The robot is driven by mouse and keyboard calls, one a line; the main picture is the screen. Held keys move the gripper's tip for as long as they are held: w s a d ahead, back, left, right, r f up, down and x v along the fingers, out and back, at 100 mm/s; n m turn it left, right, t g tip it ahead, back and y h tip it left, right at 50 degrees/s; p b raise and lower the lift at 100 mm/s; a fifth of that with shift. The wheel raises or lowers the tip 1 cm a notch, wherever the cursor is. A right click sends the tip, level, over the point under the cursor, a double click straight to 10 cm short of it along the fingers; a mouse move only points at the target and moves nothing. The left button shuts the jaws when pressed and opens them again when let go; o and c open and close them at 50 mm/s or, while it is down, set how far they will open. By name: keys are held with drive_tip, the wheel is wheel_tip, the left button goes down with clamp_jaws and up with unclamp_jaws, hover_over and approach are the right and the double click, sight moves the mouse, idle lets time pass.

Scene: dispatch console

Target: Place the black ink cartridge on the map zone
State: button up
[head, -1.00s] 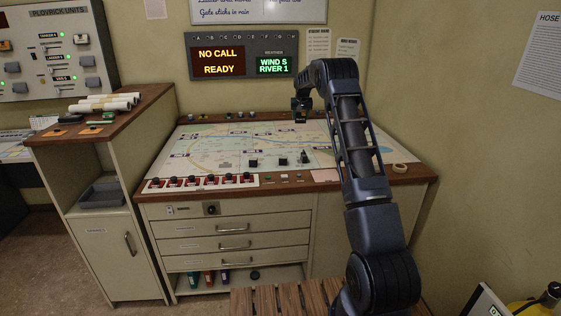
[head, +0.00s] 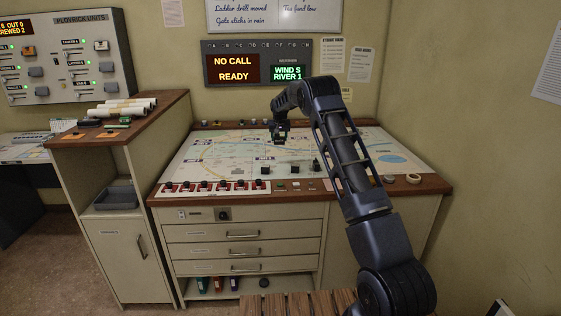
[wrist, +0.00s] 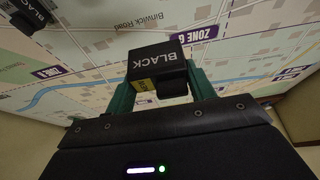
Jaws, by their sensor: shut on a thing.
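My gripper (wrist: 161,85) is shut on a black ink cartridge (wrist: 155,62) with white BLACK lettering and a yellow patch. Green fingers flank the cartridge in the wrist view. In the head view my gripper (head: 279,139) is over the back middle part of the map (head: 215,165); the cartridge is too small to make out there. The wrist view shows a purple zone label (wrist: 196,33) just beyond the cartridge and another zone label (wrist: 47,72) to its left. I cannot tell whether the cartridge touches the map.
Another dark piece marked BLACK (wrist: 28,14) sits at the wrist view's upper left. Several small dark pieces, one here (head: 266,170), stand on the front middle of the map. Red switches (head: 212,186) line the front left edge. A tape roll (head: 414,179) lies at right.

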wheel_tip(320, 180, down, 13)
idle(0.6)
drive_tip(key=shift+f, duration=0.15)
drive_tip(key=o, duration=1)
